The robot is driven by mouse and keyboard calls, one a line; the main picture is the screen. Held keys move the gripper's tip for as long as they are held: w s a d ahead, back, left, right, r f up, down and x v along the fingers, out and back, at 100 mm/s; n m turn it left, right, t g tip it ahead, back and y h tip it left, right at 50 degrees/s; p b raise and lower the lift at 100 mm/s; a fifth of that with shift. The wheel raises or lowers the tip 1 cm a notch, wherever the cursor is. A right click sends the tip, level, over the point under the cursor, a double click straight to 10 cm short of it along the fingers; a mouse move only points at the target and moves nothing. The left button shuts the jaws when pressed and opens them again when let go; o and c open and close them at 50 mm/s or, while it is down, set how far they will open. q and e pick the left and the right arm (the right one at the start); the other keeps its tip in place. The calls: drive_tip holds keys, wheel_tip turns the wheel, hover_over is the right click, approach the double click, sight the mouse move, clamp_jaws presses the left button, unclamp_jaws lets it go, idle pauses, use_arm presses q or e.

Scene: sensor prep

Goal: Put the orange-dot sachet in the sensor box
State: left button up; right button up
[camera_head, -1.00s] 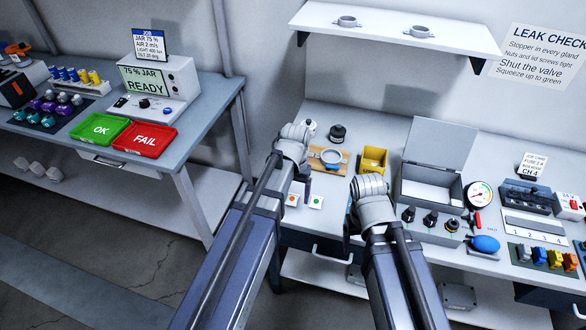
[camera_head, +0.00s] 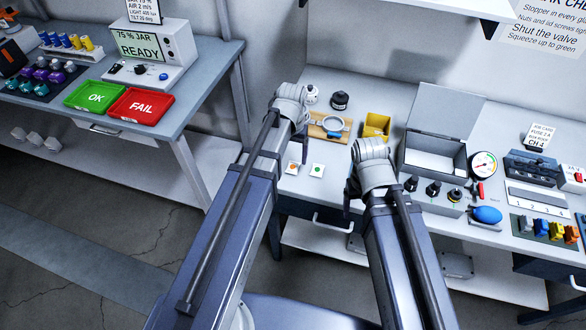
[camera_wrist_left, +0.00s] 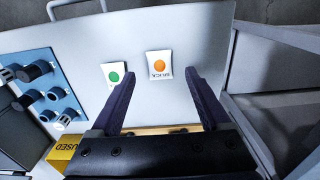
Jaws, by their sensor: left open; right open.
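The orange-dot sachet (camera_head: 293,167), small and white, lies flat on the bench beside my left arm. In the left wrist view the same sachet (camera_wrist_left: 160,64) lies in line with the gap between my left gripper's (camera_wrist_left: 160,80) fingertips, just beyond them. That gripper is open and empty. The grey box with a raised lid (camera_head: 432,155), which looks like the sensor box, stands open to the right of my right arm. My right gripper (camera_head: 350,195) is mostly hidden behind its own wrist, left of this box; nothing shows in it.
A green-dot sachet (camera_head: 318,170) lies close beside the orange one. A yellow bin (camera_head: 377,126), marked USED in the wrist view, and a wooden board with a ring-shaped part (camera_head: 333,124) stand behind. A gauge (camera_head: 483,164) and blue bulb (camera_head: 487,215) sit right of the grey box.

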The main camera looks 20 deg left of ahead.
sight(293, 167)
use_arm(q)
wheel_tip(293, 167, down, 5)
drive_tip(key=b, duration=0.4)
drive_tip(key=shift+b, duration=0.35)
clamp_jaws()
